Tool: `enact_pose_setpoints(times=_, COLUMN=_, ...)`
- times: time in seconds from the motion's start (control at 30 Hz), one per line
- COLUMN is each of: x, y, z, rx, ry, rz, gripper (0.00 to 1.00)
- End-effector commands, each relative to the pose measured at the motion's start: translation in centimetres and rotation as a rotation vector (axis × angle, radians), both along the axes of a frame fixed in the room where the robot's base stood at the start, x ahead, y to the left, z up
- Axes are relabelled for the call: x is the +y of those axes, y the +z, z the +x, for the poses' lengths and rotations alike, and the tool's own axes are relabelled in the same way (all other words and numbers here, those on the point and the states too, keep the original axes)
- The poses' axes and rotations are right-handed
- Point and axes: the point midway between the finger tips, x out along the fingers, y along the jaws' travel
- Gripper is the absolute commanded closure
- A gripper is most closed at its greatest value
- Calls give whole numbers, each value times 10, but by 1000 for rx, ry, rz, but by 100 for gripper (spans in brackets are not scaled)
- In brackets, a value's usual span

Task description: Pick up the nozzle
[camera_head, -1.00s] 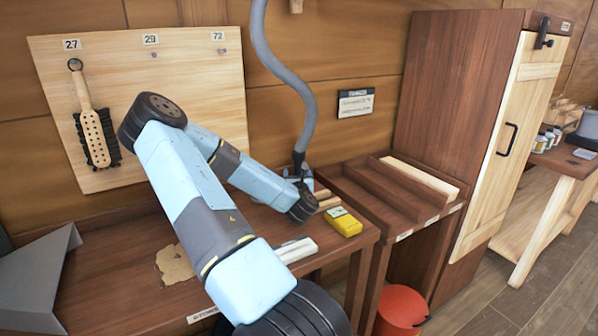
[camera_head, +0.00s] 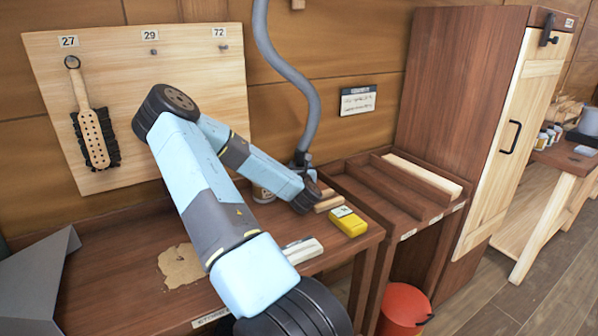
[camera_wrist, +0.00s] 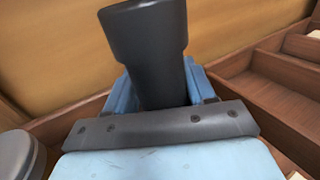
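The nozzle (camera_wrist: 148,45) is a black, tapered tube in the wrist view, standing up in front of the palm. In the head view it is the dark end (camera_head: 301,161) of the grey hose, partly hidden by my wrist. My gripper (camera_wrist: 160,95) has blue parts close along both sides of the nozzle's lower end, with no clear gap showing. A dark bolted bar hides the lower contact, so I cannot tell whether the fingers are closed on it.
The grey hose (camera_head: 307,95) hangs from above. A yellow box (camera_head: 347,222) and a white block (camera_head: 303,250) lie on the bench near my wrist. A can (camera_head: 263,194) stands behind my forearm. A slotted rack (camera_head: 391,187) is to the right, a red bucket (camera_head: 403,308) below.

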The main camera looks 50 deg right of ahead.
Motion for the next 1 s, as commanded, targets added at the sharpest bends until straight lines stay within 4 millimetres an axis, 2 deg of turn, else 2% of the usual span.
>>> enact_pose_setpoints(times=0.03, x=0, y=0, z=0, rx=0, ry=0, rz=0, gripper=51)
enact_pose_setpoints(times=0.43, x=-1, y=0, z=-1, rx=1, ry=-1, rz=1, gripper=89)
enact_pose_setpoints(times=0.77, x=-1, y=5, z=-1, rx=-1, ry=-2, rz=-1, gripper=89)
enact_pose_setpoints(times=0.87, x=-2, y=16, z=-2, rx=-1, ry=-4, rz=-1, gripper=89)
enact_pose_setpoints(times=1.0, x=-1, y=41, z=-8, rx=-1, ry=-11, rz=0, gripper=89)
